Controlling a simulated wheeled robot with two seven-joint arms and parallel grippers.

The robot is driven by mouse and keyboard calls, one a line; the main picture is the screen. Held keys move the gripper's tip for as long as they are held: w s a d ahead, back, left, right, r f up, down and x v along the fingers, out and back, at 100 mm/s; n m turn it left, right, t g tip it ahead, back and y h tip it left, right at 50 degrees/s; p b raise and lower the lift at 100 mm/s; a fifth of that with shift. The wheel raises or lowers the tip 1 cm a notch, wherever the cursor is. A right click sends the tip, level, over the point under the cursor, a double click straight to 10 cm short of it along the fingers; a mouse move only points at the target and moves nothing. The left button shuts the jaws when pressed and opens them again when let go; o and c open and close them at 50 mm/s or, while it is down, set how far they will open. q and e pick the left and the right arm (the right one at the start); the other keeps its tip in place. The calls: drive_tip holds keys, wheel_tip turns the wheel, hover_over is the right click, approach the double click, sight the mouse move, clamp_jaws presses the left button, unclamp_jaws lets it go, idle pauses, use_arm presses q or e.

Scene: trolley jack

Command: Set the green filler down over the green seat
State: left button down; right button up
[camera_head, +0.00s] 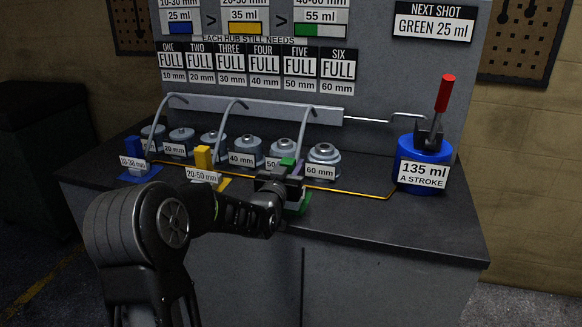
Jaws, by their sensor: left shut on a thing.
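The green filler (287,162) shows as a small green top at my left gripper (286,180), which is shut on it. The gripper hides most of the filler. The green seat (304,204) shows as a green patch on the bench just right of and below the gripper. The filler appears over or close to the seat; I cannot tell whether they touch. My left arm reaches in from the lower left. My right gripper is not in view.
A yellow filler (203,158) and a blue filler (134,148) stand to the left. Several grey hubs, including the 60 mm hub (323,158), line the back under bent pipes. A blue pump (423,160) with a red handle (445,93) stands right. The front right bench (400,225) is clear.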

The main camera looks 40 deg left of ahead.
use_arm(q)
drive_tip(key=c, duration=0.9)
unclamp_jaws()
drive_tip(key=shift+f, duration=0.25)
drive_tip(key=shift+r+v, duration=0.1)
drive_tip(key=shift+v, duration=1.85)
drive_tip(key=shift+r+v, duration=0.15)
drive_tip(key=shift+v, duration=1.8)
